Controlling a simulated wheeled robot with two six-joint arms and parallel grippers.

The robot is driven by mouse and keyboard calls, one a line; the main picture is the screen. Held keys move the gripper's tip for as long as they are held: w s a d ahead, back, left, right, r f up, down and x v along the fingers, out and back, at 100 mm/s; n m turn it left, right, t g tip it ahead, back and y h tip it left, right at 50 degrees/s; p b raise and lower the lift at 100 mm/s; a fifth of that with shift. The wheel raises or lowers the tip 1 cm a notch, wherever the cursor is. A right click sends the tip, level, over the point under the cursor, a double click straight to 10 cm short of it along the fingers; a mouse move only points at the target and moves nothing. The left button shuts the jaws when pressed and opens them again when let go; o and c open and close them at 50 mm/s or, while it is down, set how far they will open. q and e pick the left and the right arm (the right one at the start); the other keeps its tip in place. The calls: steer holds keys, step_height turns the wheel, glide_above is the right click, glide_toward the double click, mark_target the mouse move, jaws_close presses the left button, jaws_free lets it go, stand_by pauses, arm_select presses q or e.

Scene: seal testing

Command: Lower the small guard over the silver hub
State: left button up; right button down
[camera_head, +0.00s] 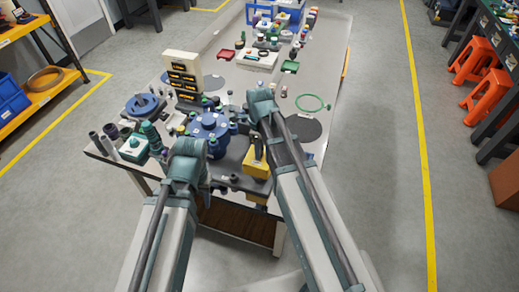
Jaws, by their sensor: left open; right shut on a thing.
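A blue flanged round unit (210,125) stands on the near part of the grey table, between my two arms. I cannot make out the silver hub or the small guard for certain at this size. My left gripper (218,182) is open, low at the table's near edge, just in front of the blue unit and partly hidden by its own arm. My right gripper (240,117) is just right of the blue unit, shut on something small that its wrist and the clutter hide.
A cream panel with dark labels (182,72) stands behind. A blue round device (145,106) and a teal-white box (133,148) are at the left. A yellow block (256,161) sits by my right arm. A green ring (313,102) lies on clearer table at the right.

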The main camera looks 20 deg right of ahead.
steer(key=shift+f+b, duration=0.8)
steer(key=shift+f, duration=0.1)
steer(key=shift+f, duration=0.25)
steer(key=c, duration=0.5)
jaws_free()
steer(key=shift+r+p, duration=2.3)
steer(key=shift+r, duration=0.25)
